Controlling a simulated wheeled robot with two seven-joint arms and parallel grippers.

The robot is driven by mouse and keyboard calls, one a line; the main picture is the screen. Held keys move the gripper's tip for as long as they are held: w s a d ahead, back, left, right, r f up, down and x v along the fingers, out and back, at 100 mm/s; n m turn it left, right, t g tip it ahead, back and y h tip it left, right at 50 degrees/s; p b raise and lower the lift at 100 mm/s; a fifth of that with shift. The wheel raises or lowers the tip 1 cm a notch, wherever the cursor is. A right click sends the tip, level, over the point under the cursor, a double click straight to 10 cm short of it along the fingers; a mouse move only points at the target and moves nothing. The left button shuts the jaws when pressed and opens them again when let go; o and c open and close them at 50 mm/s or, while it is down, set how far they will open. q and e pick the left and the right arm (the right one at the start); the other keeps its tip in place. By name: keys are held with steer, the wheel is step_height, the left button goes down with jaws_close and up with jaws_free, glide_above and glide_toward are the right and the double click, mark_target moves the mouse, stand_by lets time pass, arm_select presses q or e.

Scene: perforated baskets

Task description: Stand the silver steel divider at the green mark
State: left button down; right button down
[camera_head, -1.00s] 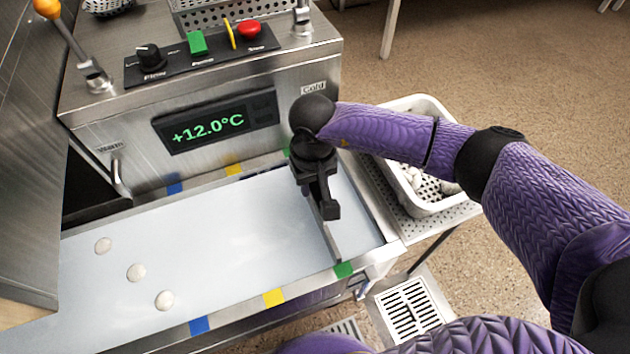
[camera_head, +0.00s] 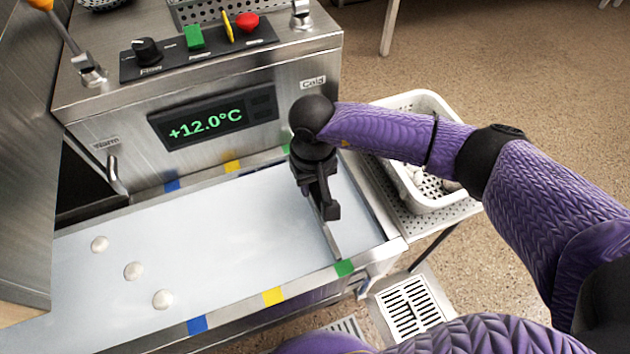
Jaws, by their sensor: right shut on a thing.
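My right gripper (camera_head: 328,208) is over the right part of the pale channel (camera_head: 210,235), pointing down. It is shut on the silver steel divider (camera_head: 332,240), a thin plate mostly hidden under the gripper. The divider's near end shows just behind the green mark (camera_head: 344,267) on the front rim. Another green mark (camera_head: 286,149) shows partly on the back rim, beside my wrist. The divider appears to run across the channel between the green marks. I cannot tell whether its lower edge touches the channel floor. My left gripper is not in view.
Several white round pieces, one a white ball (camera_head: 133,271), lie at the channel's left. Blue (camera_head: 197,325) and yellow (camera_head: 272,296) marks sit along the rims. A white perforated basket (camera_head: 430,205) stands right of the channel. A steel control unit (camera_head: 290,90) reading +12.0°C stands behind.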

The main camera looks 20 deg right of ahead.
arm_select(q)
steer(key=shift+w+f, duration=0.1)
arm_select(e)
steer(key=shift+c, duration=1.8)
jaws_free()
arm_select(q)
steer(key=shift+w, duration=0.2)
arm_select(e)
step_height(320, 180, up, 10)
steer(key=p, duration=0.5)
steer(key=shift+s+r, duration=0.1)
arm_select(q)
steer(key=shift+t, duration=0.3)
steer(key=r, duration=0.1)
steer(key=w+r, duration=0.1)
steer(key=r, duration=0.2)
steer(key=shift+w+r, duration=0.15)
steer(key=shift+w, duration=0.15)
arm_select(e)
steer(key=shift+s, duration=0.1)
